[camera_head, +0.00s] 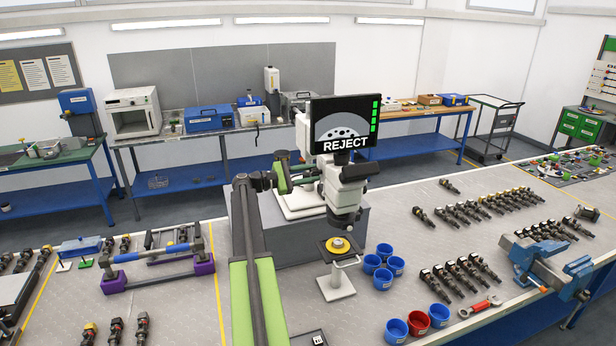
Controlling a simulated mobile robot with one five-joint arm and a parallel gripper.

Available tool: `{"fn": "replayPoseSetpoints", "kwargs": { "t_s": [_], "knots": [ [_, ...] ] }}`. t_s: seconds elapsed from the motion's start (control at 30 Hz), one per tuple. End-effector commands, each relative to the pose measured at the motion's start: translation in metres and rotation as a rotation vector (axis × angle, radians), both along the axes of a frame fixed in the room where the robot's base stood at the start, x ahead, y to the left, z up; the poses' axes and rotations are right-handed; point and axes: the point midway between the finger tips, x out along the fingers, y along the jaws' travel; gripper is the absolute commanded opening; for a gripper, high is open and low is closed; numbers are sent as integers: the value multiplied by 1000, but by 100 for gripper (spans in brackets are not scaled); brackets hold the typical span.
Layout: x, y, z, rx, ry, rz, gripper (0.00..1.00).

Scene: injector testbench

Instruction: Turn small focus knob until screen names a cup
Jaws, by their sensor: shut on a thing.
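The microscope (343,190) stands on the bench with a screen (343,125) on top. The screen reads "REJECT" in white, below a grey dome with dark spots and beside a column of green bars. My gripper (314,172) is at the left side of the microscope body, shut on the small focus knob, which is mostly hidden by the fingers. A round brass-coloured part (339,244) sits on the small stage (325,253) under the lens. A red cup (418,322) stands at the front between two blue cups (396,330); several more blue cups (383,276) stand right of the stage.
A blue-and-purple fixture (155,262) stands at left. Bare bench shows between the cups and the injector rows.

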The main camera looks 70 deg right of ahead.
Motion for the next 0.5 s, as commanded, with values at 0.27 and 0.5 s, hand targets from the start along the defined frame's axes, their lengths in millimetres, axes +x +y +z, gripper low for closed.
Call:
{"fn": "replayPoseSetpoints", "kwargs": {
  "t_s": [0.27, 0.5],
  "knots": [
    [-2, -1, 2, -65, -46, -1, 0],
    [-2, -1, 2, -77, -56, -1, 0]
  ]
}}
